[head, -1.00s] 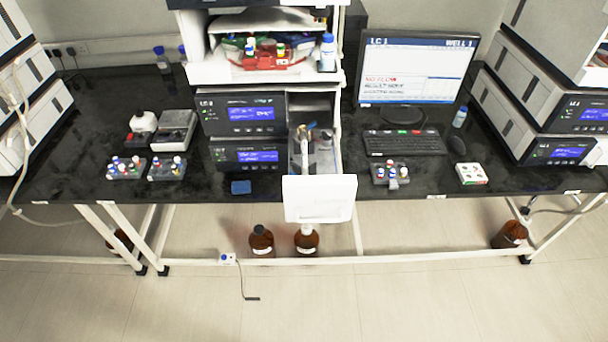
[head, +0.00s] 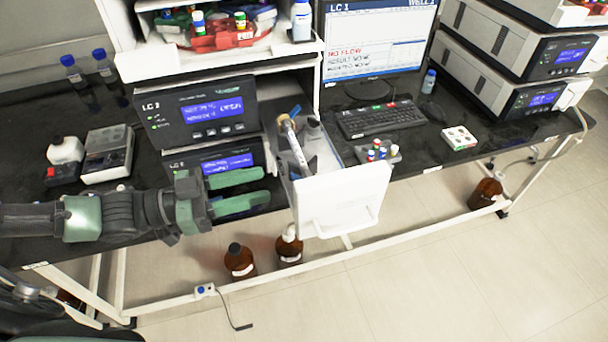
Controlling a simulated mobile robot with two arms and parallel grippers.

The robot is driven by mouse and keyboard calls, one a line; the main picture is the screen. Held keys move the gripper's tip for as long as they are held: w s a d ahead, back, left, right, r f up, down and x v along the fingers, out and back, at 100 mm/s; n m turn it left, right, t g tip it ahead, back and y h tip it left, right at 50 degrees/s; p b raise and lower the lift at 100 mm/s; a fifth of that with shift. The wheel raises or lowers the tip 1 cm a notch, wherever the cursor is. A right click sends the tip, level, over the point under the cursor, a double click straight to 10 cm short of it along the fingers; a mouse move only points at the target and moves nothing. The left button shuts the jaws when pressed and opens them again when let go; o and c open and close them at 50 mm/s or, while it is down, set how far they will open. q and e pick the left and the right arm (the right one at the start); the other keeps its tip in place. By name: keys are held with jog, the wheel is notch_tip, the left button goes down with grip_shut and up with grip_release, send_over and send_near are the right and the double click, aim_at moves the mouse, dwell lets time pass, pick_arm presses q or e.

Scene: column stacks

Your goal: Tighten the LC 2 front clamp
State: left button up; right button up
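The LC 2 stack (head: 150,135) stands left of centre in the head view, with lit blue displays. Its white-fronted drawer (head: 345,200) is pulled open. Inside it a slim metallic column (head: 296,147) stands tilted, with a tan fitting (head: 286,123) and a blue piece (head: 295,111) at its top. I cannot make out which part is the front clamp, or whether it is loose. My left gripper (head: 265,187) has its two green fingers apart, with nothing seen between them. It is left of the drawer, in front of the lower display. My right gripper is not in view.
A keyboard (head: 379,119), a monitor (head: 372,45) reading NO FLOW and a small vial rack (head: 378,152) are right of the drawer. Brown bottles (head: 239,260) stand below the bench. A tray of bottles (head: 224,32) sits above the displays. Another stack is at right.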

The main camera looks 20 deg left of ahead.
aim_at(294, 176)
pick_arm(q)
jog(key=x, duration=0.2)
jog(key=p+x, duration=0.1)
jog(key=x, duration=0.1)
jog(key=p+x, duration=0.1)
jog(key=x, duration=0.1)
jog(key=shift+d+r, duration=0.4)
jog(key=shift+w+d+f, duration=0.15)
jog(key=shift+w+d, duration=0.2)
jog(key=shift+d, duration=0.2)
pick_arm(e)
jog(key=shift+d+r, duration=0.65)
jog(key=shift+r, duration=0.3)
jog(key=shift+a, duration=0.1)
pick_arm(q)
grip_shut()
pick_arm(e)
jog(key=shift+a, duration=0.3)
